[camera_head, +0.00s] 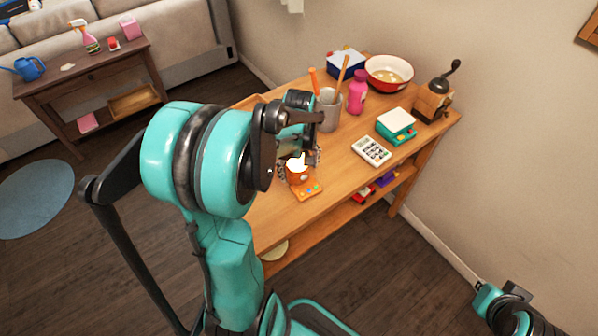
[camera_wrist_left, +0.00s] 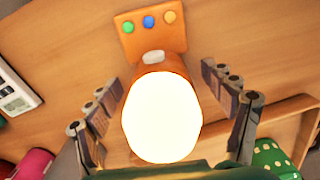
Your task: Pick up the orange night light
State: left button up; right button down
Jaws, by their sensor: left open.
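The orange night light (camera_head: 306,189) stands near the front edge of the wooden table, with a bright white glowing top and an orange base with coloured buttons. In the left wrist view its glowing top and orange base (camera_wrist_left: 152,38) fill the middle. My left gripper (camera_head: 299,163) is open over it, with one finger on each side of the glowing part. In the left wrist view the left gripper (camera_wrist_left: 164,78) shows gaps between both fingers and the light. Part of my right arm's end (camera_head: 512,310) shows at the bottom right; its fingers are not clear.
On the table are a calculator (camera_head: 371,151), a teal scale (camera_head: 396,126), a grinder (camera_head: 434,100), a red bowl (camera_head: 389,78), a pink bottle (camera_head: 357,93) and a grey utensil cup (camera_head: 328,112). A side table (camera_head: 85,75) stands at the far left.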

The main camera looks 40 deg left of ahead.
pick_arm(q)
jog(key=c, duration=1.3)
jog(key=shift+r, duration=0.1)
